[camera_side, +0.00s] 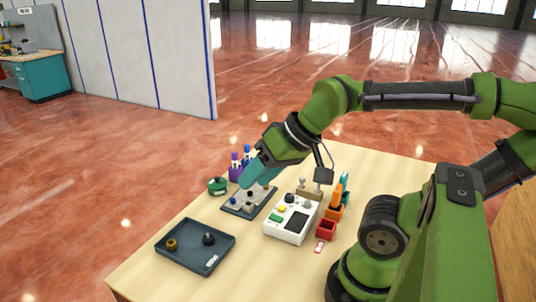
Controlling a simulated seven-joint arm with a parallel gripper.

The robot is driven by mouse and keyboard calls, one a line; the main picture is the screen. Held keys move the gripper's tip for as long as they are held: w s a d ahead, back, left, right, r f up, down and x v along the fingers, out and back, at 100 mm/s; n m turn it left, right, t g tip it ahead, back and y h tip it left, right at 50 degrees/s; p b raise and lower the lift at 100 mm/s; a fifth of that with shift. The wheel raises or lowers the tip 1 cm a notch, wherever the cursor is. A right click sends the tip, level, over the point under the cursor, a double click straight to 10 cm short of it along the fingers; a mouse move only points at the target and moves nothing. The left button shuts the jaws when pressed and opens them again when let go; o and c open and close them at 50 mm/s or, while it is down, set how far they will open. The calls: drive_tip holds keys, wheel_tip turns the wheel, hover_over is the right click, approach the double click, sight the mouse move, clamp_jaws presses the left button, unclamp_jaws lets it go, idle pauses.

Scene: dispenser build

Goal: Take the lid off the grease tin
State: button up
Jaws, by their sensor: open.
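A small round green tin (217,187), which looks like the grease tin, stands on the table left of a dark board. It is too small to tell its lid apart from its body. My gripper (248,180) has teal fingers pointing down and left, to the right of the tin and apart from it. The fingers appear over the back of the board, and the gap between them is hard to see. I see nothing held in them.
The dark board (237,209) carries small parts. A purple rack (236,172) with bottles stands behind the tin. A white device (290,220), orange and red bins (327,229) stand right. A dark tray (172,257) lies front left. Table is bare between tin and tray.

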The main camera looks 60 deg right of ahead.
drive_tip(key=o, duration=1)
drive_tip(key=shift+o, duration=0.2)
drive_tip(key=m+g+h, duration=0.2)
drive_tip(key=m+g, duration=0.3)
drive_tip(key=g, duration=0.2)
hover_over(217, 177)
drive_tip(key=f, duration=1.4)
drive_tip(key=shift+w+d+f, duration=0.1)
drive_tip(key=shift+w+f, duration=0.1)
drive_tip(key=shift+f, duration=0.2)
drive_tip(key=shift+s+f, duration=0.15)
drive_tip(key=shift+f, duration=3.05)
